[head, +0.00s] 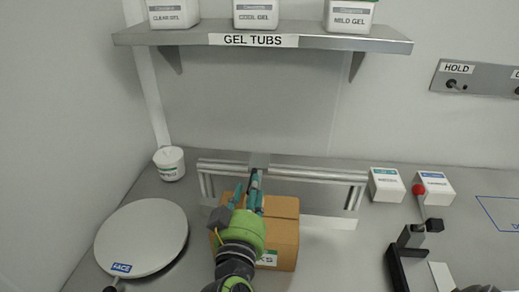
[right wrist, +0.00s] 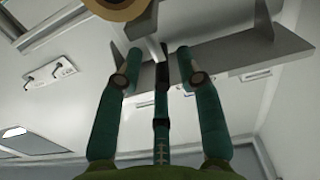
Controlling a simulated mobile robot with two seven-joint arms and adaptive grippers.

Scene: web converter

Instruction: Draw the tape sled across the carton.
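The brown carton (head: 284,240) sits on the bench in the head view, in front of a metal rail frame (head: 310,174). A grey block (head: 259,159), which looks like the tape sled, sits at the middle of the rail. My right gripper (head: 250,188) is above the carton and just in front of this block, hiding part of both. Its teal fingers are spread in the right wrist view (right wrist: 160,62), with no object clearly held between them. A tan ring (right wrist: 116,6) shows beyond the fingertips; I cannot tell what it belongs to. My left gripper is not in view.
A round plate marked FACE (head: 142,236) and a white tub (head: 170,164) stand to the left. Two white boxes (head: 386,185) (head: 434,188) and a red-knobbed lever (head: 419,190) stand to the right. The GEL TUBS shelf (head: 330,40) overhangs the back.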

